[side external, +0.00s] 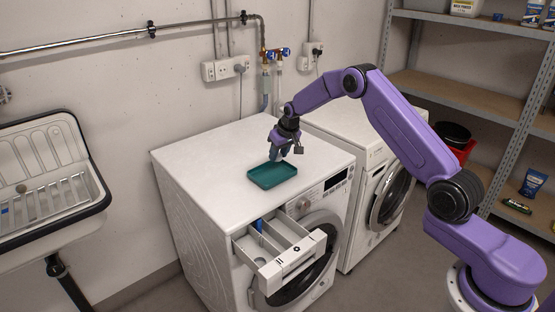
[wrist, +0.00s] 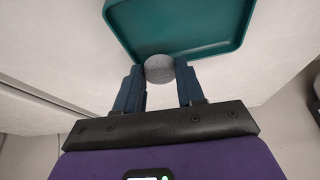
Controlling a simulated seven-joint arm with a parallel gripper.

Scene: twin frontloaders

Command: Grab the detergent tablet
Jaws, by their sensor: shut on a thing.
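The detergent tablet (wrist: 159,69) is a small round grey-white piece. In the wrist view it sits between the two blue fingers of my gripper (wrist: 160,80), which are shut on it. It overlaps the near edge of the teal tray (wrist: 231,20); I cannot tell whether it touches the tray. In the side view my gripper (side external: 278,154) points down at the back right edge of the teal tray (side external: 262,186), on top of the left washing machine. The tablet is too small to make out there.
The left washing machine (side external: 205,165) has its detergent drawer (side external: 290,262) pulled out, with a blue piece in one compartment. A second machine (side external: 372,160) stands to the right. A sink (side external: 45,180) is at the left, a shelf (side external: 470,95) at the right. The machine top around the tray is clear.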

